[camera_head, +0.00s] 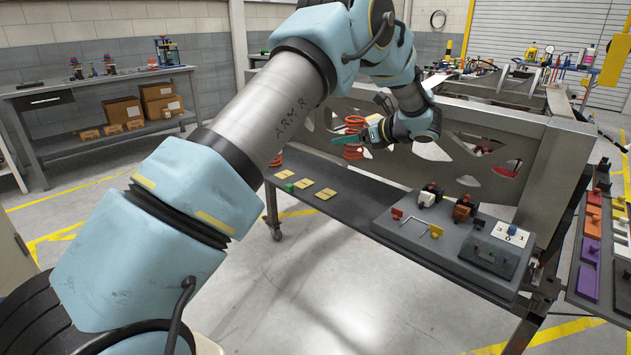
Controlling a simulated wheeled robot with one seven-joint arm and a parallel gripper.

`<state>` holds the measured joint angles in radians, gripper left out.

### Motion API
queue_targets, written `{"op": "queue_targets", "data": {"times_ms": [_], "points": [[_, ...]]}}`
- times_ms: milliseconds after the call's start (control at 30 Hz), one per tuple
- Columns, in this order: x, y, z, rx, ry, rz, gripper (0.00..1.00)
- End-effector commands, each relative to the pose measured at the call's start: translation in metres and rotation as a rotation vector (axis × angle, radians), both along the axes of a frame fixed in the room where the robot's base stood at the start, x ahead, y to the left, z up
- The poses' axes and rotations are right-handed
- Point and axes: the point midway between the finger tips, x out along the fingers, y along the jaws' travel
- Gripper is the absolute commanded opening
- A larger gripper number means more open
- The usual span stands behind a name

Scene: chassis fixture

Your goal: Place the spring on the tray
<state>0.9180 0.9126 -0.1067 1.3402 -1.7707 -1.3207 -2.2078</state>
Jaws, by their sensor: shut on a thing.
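A red-orange coil spring (354,122) is in my gripper (366,139), in the middle of the head view. Its coils show above and below the teal fingers, which hide its middle. My gripper is shut on the spring and holds it above the dark table surface (352,188). I cannot tell for sure which surface is the tray; a grey raised board (385,222) lies on the right part of the table.
Yellow square pads (325,194) and a small green block (289,187) lie on the table's left part. Black, brown and white fixtures (463,210) stand on the grey board. A tall metal chassis panel (540,160) rises behind. Another red-orange piece (276,160) shows beside my arm.

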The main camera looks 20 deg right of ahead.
Motion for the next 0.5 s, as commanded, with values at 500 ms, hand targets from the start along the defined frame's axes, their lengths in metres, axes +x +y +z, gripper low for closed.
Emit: {"op": "queue_targets", "data": {"times_ms": [500], "points": [[-0.019,-0.031,-0.007,-0.015,0.005,-0.176,0.00]]}}
